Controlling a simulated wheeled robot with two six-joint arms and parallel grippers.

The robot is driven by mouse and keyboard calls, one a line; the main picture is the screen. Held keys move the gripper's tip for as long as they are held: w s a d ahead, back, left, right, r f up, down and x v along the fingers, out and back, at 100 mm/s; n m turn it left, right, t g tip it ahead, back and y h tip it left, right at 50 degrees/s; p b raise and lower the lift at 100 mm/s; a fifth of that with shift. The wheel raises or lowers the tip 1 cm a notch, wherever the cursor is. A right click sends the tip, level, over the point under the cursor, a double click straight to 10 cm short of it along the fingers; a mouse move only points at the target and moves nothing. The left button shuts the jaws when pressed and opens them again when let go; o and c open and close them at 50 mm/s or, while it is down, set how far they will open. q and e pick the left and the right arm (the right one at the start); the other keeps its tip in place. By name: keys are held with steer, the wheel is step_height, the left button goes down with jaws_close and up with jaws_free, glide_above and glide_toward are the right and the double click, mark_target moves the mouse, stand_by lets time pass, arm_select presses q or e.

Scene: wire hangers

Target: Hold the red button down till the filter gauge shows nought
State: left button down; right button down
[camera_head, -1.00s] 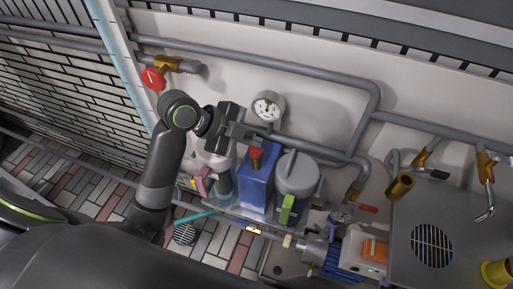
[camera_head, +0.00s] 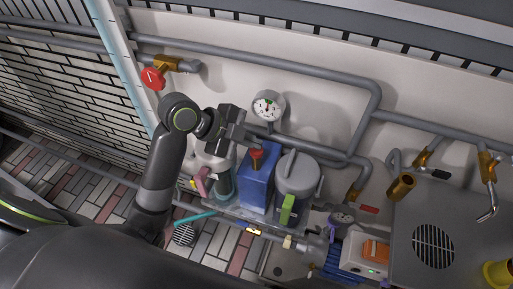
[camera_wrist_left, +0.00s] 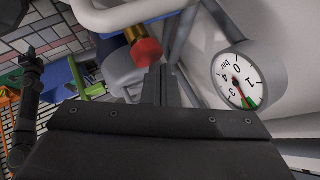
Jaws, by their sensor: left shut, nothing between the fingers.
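The red button (camera_head: 256,153) sits on top of the blue box (camera_head: 257,186). It also shows in the left wrist view (camera_wrist_left: 146,53), on a brass stem. The round white gauge (camera_head: 267,106) is on the wall pipe behind it. In the left wrist view, the gauge (camera_wrist_left: 240,78) has its needle pointing towards the green mark, away from the 0. My left gripper (camera_head: 255,138) is shut and empty, just above and behind the button. Its fingertips (camera_wrist_left: 163,68) appear close beside the button; contact cannot be made out. A dark arm, probably my right, shows at the left wrist view's edge.
A grey canister (camera_head: 297,172) with a green handle (camera_head: 287,209) stands right of the blue box. A smaller gauge (camera_head: 341,217) sits near the pump (camera_head: 364,252). Grey pipes run along the wall. A red valve handle (camera_head: 153,79) is at upper left.

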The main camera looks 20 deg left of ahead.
mark_target(251, 150)
arm_select(q)
steer(key=shift+f+b, duration=0.4)
steer(key=shift+f, duration=0.2)
stand_by(1.1)
steer(key=shift+r, duration=0.15)
stand_by(1.1)
steer(key=shift+r+p, duration=0.9)
steer(key=shift+p, duration=0.05)
step_height(251, 150, up, 5)
steer(key=p, duration=0.4)
steer(key=shift+p, duration=0.35)
